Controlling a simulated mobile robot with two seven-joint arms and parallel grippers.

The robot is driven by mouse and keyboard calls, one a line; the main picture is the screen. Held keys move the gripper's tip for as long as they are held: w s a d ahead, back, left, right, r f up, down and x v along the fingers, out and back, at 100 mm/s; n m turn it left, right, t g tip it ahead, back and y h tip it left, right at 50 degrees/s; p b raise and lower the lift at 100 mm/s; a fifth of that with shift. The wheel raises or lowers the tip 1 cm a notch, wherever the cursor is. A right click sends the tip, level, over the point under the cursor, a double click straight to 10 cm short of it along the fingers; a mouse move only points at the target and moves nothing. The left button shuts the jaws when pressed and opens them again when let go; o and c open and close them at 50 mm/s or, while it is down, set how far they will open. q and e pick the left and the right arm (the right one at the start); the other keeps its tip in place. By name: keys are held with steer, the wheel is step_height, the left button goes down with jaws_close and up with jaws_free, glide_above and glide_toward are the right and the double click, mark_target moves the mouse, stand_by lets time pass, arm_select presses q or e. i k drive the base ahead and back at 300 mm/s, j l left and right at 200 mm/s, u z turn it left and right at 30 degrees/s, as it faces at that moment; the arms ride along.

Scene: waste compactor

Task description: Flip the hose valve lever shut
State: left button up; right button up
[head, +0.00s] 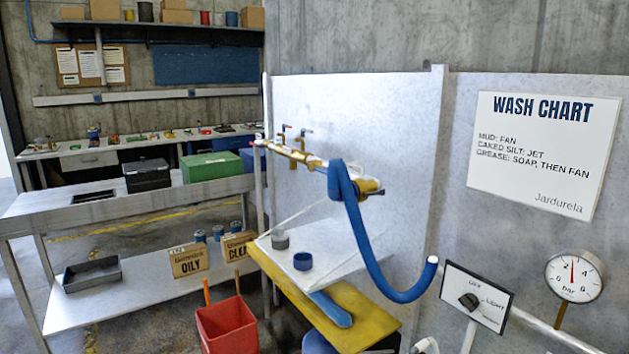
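A blue hose (372,250) loops over the pipe's near end and hangs down to the right, ending in a pale tip (432,260). A brass fitting (370,185) shows just behind the hose, with a small dark part beside it. The hose partly covers this fitting, and I cannot tell which part is the valve lever or how it is set. Neither gripper can be made out.
A metal bench (130,205) is left.

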mark_target(321, 170)
steer(key=i+j, duration=0.7)
steer(key=j, duration=0.2)
steer(key=i+j, duration=0.35)
steer(key=i+j+z, duration=0.1)
steer(key=i+j, duration=0.2)
steer(key=j, duration=0.25)
steer(key=i+j, duration=0.35)
steer(key=j, duration=0.15)
steer(key=i+j, duration=0.3)
steer(key=j, duration=0.2)
